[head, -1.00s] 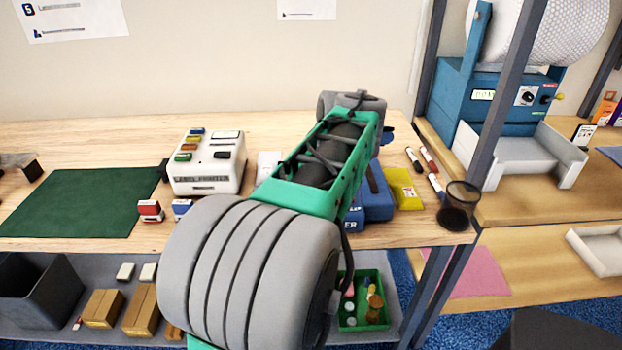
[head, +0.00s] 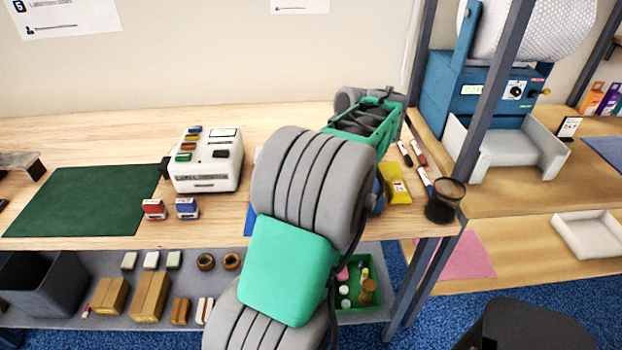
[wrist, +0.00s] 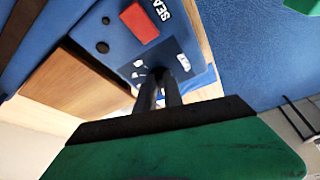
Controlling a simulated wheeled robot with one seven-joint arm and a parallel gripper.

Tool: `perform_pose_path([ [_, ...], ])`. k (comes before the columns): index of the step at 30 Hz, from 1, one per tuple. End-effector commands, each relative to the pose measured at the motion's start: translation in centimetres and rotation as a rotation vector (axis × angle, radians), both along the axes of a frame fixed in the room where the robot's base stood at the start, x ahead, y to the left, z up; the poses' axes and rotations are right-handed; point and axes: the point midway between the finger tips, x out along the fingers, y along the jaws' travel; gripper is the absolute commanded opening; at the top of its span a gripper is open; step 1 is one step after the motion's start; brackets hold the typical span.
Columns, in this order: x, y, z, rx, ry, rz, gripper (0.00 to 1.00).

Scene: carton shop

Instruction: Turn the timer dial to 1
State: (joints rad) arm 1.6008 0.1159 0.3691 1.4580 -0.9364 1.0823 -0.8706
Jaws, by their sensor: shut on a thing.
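The blue sealer (wrist: 115,30) fills the upper middle of the wrist view, with a red patch and part of its white lettering showing. White marks (wrist: 137,64) are on its panel around a small dark dial (wrist: 158,70). My gripper (wrist: 160,78) is shut on the dial, its two grey fingers reaching to the panel. The fingertips cover most of the dial, so I cannot read its setting. In the head view my arm hides the gripper and nearly all of the sealer; only a blue edge (head: 378,192) shows.
A white label printer (head: 207,165), two stamps (head: 170,208) and a green mat (head: 80,200) are on the left of the bench. A yellow packet (head: 396,185), markers (head: 415,155) and a dark cup (head: 445,202) are right of my arm. A blue machine (head: 480,90) stands behind a post.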

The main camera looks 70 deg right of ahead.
Motion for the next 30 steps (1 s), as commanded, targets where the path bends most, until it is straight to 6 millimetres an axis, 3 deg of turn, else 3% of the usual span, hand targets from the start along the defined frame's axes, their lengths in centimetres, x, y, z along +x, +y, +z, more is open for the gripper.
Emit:
perform_pose_path([
  [17,-0.02,-0.08,-0.01,0.000,0.001,0.040,0.00],
  [18,-0.02,-0.08,-0.01,0.000,0.001,0.040,0.13],
  [24,0.01,-0.08,-0.01,0.000,0.001,0.040,0.29],
  [26,0.01,-0.07,-0.01,0.000,0.001,0.040,0.34],
  [30,0.04,-0.07,-0.01,0.000,0.001,0.040,0.34],
])
